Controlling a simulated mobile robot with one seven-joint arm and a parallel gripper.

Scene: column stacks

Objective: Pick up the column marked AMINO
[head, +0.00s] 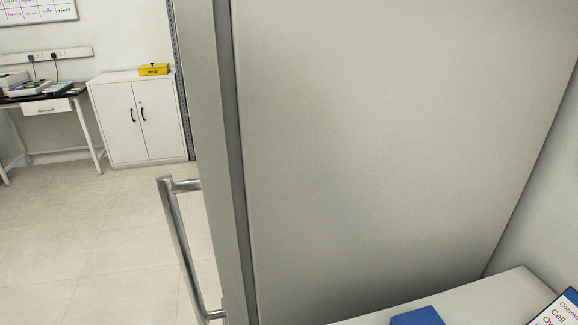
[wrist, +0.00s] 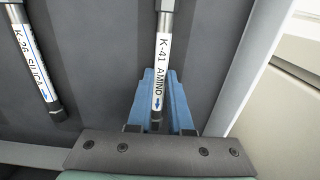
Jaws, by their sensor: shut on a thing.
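The column marked K-41 AMINO (wrist: 161,58) shows in the wrist view, a thin metal tube with a white label and a dark lower end. It runs from the top edge down between the blue fingers of my gripper (wrist: 163,76). The gripper is shut on this column, with a finger on either side. The column's upper end is out of the picture. In the head view neither the column nor the gripper can be made out.
A second column, marked K-26 (wrist: 35,62), lies to the left in the wrist view against the same dark grey panel. A pale frame edge (wrist: 252,72) runs along the right. In the head view a large grey door (head: 380,130) with a metal handle (head: 176,235) fills the middle.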

